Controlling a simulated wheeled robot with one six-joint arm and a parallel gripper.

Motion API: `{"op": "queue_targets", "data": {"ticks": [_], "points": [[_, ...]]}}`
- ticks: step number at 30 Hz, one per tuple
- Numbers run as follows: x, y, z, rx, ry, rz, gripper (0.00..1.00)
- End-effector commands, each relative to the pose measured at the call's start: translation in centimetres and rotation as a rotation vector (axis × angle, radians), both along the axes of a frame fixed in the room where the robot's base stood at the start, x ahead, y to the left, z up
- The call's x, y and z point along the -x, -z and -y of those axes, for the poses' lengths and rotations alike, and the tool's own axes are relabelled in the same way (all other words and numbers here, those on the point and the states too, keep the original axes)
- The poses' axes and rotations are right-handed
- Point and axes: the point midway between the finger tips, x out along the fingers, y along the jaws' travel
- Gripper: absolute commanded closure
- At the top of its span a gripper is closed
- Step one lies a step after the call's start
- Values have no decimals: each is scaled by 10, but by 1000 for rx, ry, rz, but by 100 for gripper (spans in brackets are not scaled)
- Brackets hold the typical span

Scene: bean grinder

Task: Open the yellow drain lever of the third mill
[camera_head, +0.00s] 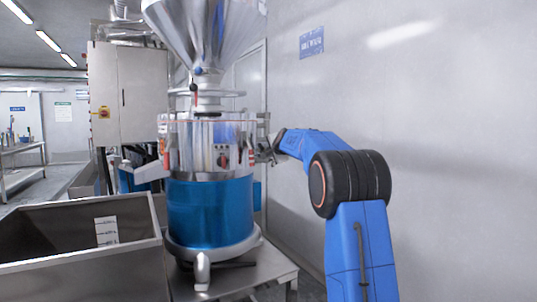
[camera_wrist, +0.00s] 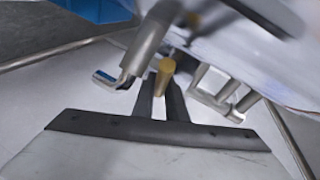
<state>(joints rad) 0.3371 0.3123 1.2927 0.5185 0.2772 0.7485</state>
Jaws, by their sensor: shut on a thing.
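A mill with a steel hopper and a blue lower body (camera_head: 210,212) stands on a metal table in the middle of the head view. My gripper (camera_head: 266,150) is at the mill's right side, small and partly merged with the pipe fittings there. In the wrist view my gripper's two dark fingers (camera_wrist: 161,88) stand on either side of the yellow drain lever (camera_wrist: 165,68) and are shut on it. The lever is a short yellow knob seen nearly end-on. The lever is not visible in the head view.
A bent metal pipe (camera_wrist: 138,52) lies close to the left of the fingers, and metal brackets (camera_wrist: 215,92) are close on the right. A steel bin (camera_head: 85,235) stands left of the mill. A wall (camera_head: 430,110) bounds the right, with open room before it.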

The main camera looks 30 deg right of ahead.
Motion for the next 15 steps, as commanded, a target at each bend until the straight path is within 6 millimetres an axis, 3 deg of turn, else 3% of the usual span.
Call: {"op": "queue_targets", "data": {"ticks": [13,14,15], "points": [[0,4,1,-1,13,-4,100],[0,4,1,-1,13,-4,85],[0,4,1,-1,13,-4,80]]}}
